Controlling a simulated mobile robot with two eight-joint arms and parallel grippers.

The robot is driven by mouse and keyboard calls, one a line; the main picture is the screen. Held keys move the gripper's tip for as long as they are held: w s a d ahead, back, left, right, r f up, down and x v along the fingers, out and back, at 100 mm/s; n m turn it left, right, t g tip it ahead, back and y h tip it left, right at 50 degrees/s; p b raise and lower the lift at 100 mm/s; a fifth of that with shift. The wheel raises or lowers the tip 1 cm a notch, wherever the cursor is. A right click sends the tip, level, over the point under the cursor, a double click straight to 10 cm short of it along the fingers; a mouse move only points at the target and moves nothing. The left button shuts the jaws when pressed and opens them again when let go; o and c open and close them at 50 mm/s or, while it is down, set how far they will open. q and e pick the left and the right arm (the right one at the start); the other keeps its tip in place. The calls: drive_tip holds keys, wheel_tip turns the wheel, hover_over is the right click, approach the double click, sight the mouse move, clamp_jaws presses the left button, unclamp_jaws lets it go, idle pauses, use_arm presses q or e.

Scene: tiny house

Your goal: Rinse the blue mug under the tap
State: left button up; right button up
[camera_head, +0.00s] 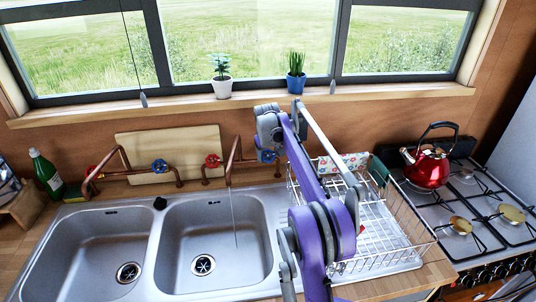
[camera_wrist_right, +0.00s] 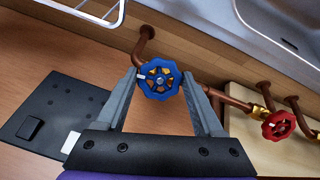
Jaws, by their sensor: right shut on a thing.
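My right gripper (camera_head: 267,148) reaches over the back of the sink. In the right wrist view its two fingers (camera_wrist_right: 160,82) are shut on the blue tap knob (camera_wrist_right: 152,91), one on each side. The same knob shows only partly in the head view (camera_head: 264,157). The copper tap (camera_head: 235,152) has a red knob (camera_head: 212,161) on its left. A thin stream of water (camera_head: 233,217) runs from its spout into the right basin (camera_head: 185,240). I see no blue mug in either view. My left gripper is out of view.
A second tap with a blue knob (camera_head: 160,166) stands left, by the left basin (camera_head: 85,250). A wire dish rack (camera_head: 385,262) stands right of the sink, partly behind my arm. A red kettle (camera_head: 428,168) sits on the stove. Both basins look empty.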

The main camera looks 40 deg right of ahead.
drive_tip(key=n+h, duration=0.1)
drive_tip(key=n, duration=0.2)
drive_tip(key=shift+n, duration=0.3)
drive_tip(key=shift+n+h, duration=0.3)
drive_tip(key=shift+n, duration=1.1)
drive_tip(key=o, duration=1.4)
drive_tip(key=v, duration=1.1)
drive_tip(key=shift+a+f, duration=0.1)
drive_tip(key=shift+f, duration=0.1)
